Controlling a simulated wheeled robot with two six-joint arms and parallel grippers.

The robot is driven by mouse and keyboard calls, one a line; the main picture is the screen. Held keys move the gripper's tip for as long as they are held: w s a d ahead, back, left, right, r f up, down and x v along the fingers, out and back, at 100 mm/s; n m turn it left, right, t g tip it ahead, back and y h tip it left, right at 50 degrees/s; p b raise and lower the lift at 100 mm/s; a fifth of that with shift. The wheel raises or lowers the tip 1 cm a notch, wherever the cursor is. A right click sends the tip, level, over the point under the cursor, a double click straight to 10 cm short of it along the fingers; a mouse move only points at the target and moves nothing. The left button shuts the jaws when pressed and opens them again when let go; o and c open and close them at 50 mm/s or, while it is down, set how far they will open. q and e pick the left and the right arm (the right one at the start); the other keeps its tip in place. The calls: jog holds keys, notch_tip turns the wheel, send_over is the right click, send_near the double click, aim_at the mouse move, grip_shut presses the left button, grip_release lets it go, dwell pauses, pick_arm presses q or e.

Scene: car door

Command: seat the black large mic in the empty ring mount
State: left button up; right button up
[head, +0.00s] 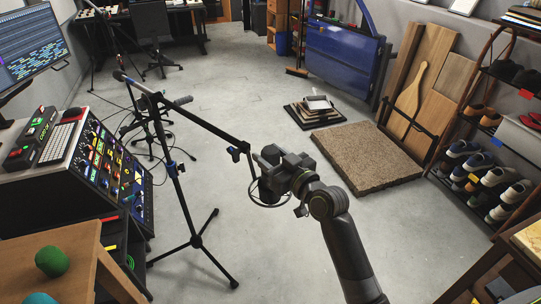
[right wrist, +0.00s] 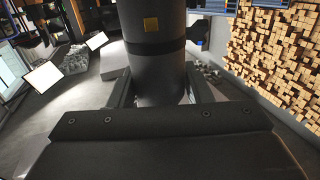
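The black large mic (right wrist: 152,50) fills the upper middle of the right wrist view, a dark cylinder with a small gold badge and a side knob. My right gripper (right wrist: 160,92) is shut on it, one finger on each side. In the head view my right gripper (head: 270,170) is at the end of the boom. The ring mount (head: 252,197) is a thin grey ring at the boom's end, close around or just below the mic's dark lower part. The gripper hides much of the mic, so I cannot tell whether it is seated. My left gripper is not in view.
The boom stand (head: 196,240) stands on the floor left of my right arm. An audio console (head: 110,175) and wooden table (head: 60,250) are at left. A brown mat (head: 366,158) and shoe rack (head: 480,150) are at right.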

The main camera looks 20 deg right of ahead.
jog(key=o, duration=0.4)
jog(key=shift+f, duration=0.1)
jog(key=shift+s+d, duration=0.2)
jog(key=shift+s, duration=0.3)
jog(key=b+v, duration=0.2)
jog(key=v, duration=1.4)
jog(key=shift+s, duration=0.15)
jog(key=shift+d, duration=0.1)
